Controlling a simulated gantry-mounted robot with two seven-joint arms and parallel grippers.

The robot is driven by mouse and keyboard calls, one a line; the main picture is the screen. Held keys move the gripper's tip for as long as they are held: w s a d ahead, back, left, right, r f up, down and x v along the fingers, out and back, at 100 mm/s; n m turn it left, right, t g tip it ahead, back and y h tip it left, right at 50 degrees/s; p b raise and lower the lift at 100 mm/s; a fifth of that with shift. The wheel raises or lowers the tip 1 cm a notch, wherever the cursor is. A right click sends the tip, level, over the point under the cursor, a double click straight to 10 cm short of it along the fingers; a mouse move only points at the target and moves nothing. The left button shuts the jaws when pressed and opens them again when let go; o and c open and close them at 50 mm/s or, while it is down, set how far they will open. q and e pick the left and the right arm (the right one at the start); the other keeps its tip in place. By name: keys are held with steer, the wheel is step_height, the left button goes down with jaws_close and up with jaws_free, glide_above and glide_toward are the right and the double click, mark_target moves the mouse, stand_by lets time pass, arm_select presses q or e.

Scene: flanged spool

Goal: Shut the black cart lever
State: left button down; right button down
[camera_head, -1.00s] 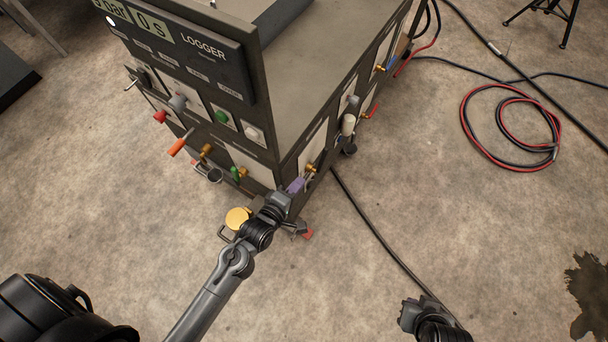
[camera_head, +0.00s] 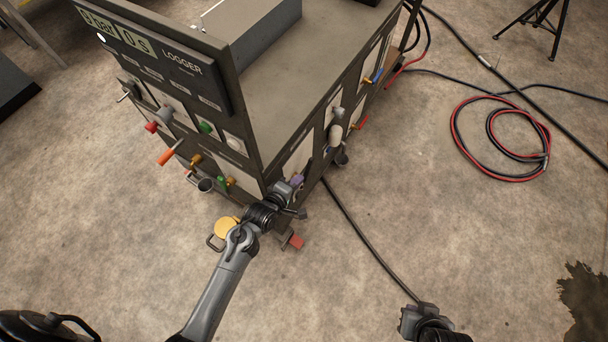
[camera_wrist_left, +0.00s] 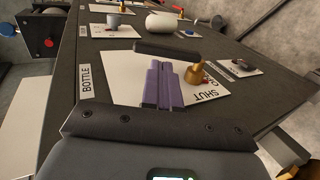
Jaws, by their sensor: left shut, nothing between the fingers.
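The black lever (camera_wrist_left: 166,51) shows in the left wrist view as a dark bar lying crosswise over a white plate, beside a brass fitting (camera_wrist_left: 195,75). My left gripper (camera_head: 297,181) is at the near corner of the cart's right side in the head view. Its purple fingers (camera_wrist_left: 160,83) are shut and empty, with the tips close to the lever's near side. I cannot tell whether they touch it. In the head view the lever is mostly hidden by my gripper. My right gripper (camera_head: 416,318) is low at the right, well away from the cart.
The cart (camera_head: 285,105) has several knobs and valves on its front and right side. A yellow round part (camera_head: 227,228) and a red pedal (camera_head: 296,241) sit near its foot. A black cable (camera_head: 365,235) and a coiled red-black hose (camera_head: 545,150) lie on the floor.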

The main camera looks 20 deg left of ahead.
mark_target(308, 169)
arm_select(q)
steer(key=shift+b+x, duration=0.65)
steer(key=shift+x, duration=1.9)
steer(key=shift+a, duration=0.1)
